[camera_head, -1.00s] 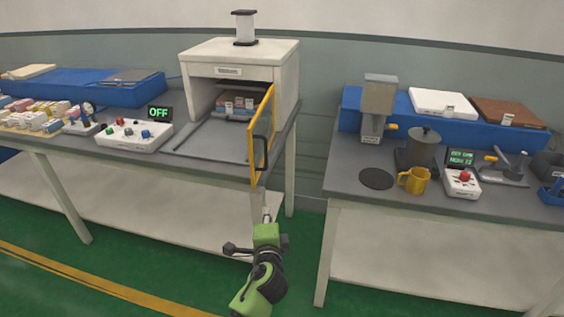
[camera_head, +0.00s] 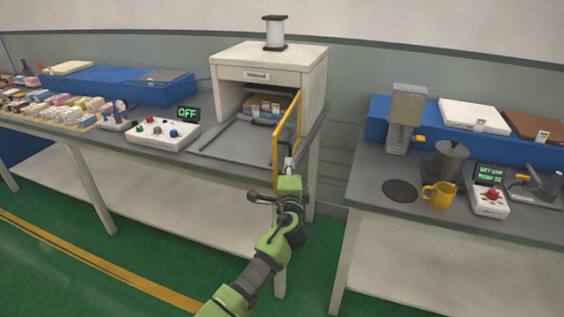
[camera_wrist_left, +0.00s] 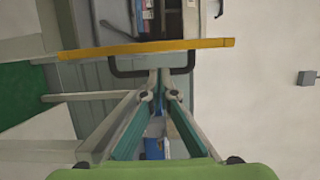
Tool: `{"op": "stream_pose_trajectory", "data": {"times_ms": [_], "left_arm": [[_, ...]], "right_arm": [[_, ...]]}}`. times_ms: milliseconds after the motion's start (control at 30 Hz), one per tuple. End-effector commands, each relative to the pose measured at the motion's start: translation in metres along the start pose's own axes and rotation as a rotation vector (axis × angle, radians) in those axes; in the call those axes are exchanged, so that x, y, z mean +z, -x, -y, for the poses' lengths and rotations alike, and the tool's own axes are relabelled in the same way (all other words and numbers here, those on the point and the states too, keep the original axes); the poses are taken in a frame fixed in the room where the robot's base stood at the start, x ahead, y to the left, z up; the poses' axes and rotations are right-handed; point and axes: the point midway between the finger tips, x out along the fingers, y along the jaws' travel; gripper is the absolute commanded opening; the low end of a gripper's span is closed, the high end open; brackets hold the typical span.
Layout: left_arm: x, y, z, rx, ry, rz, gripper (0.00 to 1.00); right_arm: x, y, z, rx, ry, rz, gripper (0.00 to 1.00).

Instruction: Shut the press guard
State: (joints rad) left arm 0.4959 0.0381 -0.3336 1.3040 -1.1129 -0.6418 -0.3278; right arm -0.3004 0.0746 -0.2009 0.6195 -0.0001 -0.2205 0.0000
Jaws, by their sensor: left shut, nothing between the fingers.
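The press (camera_head: 314,72) is a white box on the left bench with its front open. Its yellow-framed guard (camera_head: 275,155) is swung open and juts forward from the right side of the opening. The guard's frame (camera_wrist_left: 150,47) crosses the left wrist view as a yellow bar, with a black handle (camera_wrist_left: 117,72) on the near side. My left gripper (camera_head: 289,164) is shut and empty in front of the guard's handle side. In the left wrist view its fingertips (camera_wrist_left: 160,77) overlap the middle of the handle; I cannot tell if they touch it. My right gripper is out of view.
Inside the press lie small boxes (camera_head: 264,108). A control box (camera_head: 155,134) and a display reading OFF (camera_head: 187,114) stand left of it. A gap separates this bench from the right bench, which holds a yellow mug (camera_head: 440,195) and other gear.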

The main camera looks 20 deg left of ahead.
Motion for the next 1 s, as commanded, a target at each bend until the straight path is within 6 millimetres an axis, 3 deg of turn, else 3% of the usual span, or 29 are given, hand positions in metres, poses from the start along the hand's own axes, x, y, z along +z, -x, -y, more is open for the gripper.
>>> {"op": "stream_pose_trajectory", "data": {"times_ms": [200, 733, 1000], "left_arm": [[0.019, -0.004, 0.002, -0.001, 0.001, -0.001, 0.0], [0.026, -0.005, 0.001, -0.001, 0.0, -0.01, 0.0], [0.064, -0.015, 0.003, -0.002, -0.006, -0.098, 0.0]], "right_arm": [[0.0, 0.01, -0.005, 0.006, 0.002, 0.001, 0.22], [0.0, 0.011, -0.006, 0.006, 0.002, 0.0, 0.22], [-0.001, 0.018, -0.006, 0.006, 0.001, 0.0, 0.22]]}}
